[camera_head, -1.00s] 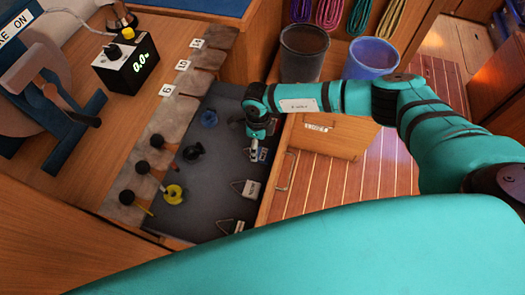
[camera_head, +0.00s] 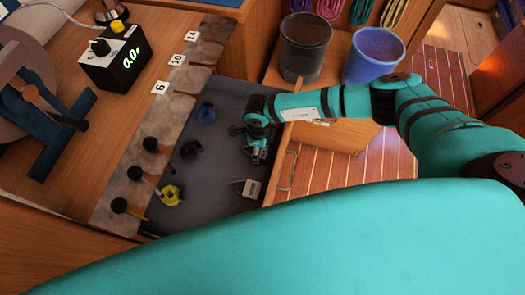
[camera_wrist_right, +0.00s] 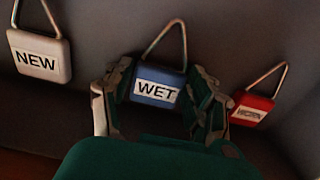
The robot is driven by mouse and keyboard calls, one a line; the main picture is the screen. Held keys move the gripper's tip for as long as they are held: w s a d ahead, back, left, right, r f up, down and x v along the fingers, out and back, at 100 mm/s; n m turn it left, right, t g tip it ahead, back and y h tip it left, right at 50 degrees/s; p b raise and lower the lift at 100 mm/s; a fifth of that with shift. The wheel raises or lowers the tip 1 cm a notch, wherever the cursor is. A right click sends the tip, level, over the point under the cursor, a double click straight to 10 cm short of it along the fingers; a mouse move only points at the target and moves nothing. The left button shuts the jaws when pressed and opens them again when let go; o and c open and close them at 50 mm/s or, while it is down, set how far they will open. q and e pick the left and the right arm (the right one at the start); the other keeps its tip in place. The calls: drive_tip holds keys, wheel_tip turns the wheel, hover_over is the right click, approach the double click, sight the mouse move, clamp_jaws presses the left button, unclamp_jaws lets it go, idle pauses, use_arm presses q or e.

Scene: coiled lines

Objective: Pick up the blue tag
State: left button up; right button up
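The blue tag (camera_wrist_right: 158,86), marked WET and with a wire loop at its top, is in the middle of the right wrist view. My right gripper (camera_wrist_right: 160,92) has one finger on each side of it, close against its side edges. I cannot tell whether the fingers press on it. In the head view my right gripper (camera_head: 257,153) is low in the grey drawer (camera_head: 222,98) and mostly hides the blue tag. My left gripper is not in view.
A white tag (camera_wrist_right: 38,54) marked NEW lies to the left, a red tag (camera_wrist_right: 250,108) to the right. Two buckets (camera_head: 305,48) (camera_head: 373,55) stand behind my right arm.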

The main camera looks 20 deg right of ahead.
drive_tip(key=c, duration=0.6)
drive_tip(key=shift+c, duration=0.3)
drive_tip(key=shift+r, duration=0.1)
